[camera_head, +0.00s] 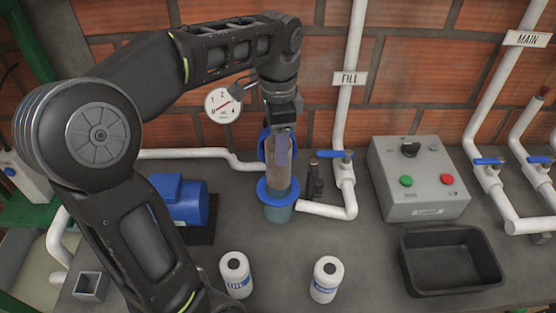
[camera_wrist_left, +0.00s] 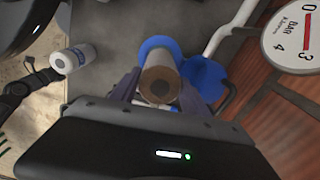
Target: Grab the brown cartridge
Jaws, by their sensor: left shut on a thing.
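The brown cartridge (camera_head: 277,178) stands upright in the filter housing, a clear bluish cup (camera_head: 279,212) with a blue collar (camera_head: 264,193). In the left wrist view I look down on the cartridge's round brown end (camera_wrist_left: 158,86), with the blue collar (camera_wrist_left: 158,43) around it lower down. My left gripper (camera_head: 281,148) reaches down from above and is shut on the upper part of the cartridge. Its fingers (camera_wrist_left: 160,90) stand on either side of it in the wrist view. The cartridge's lower end is hidden in the cup. My right gripper is not in view.
A blue round lid (camera_wrist_left: 206,77) is beside the cartridge. White pipes with blue valve handles (camera_head: 335,154) and a gauge (camera_head: 223,105) stand close by. Two white cartridges (camera_head: 236,275) (camera_head: 325,279), a control box (camera_head: 418,180) and a black tray (camera_head: 452,262) are on the bench.

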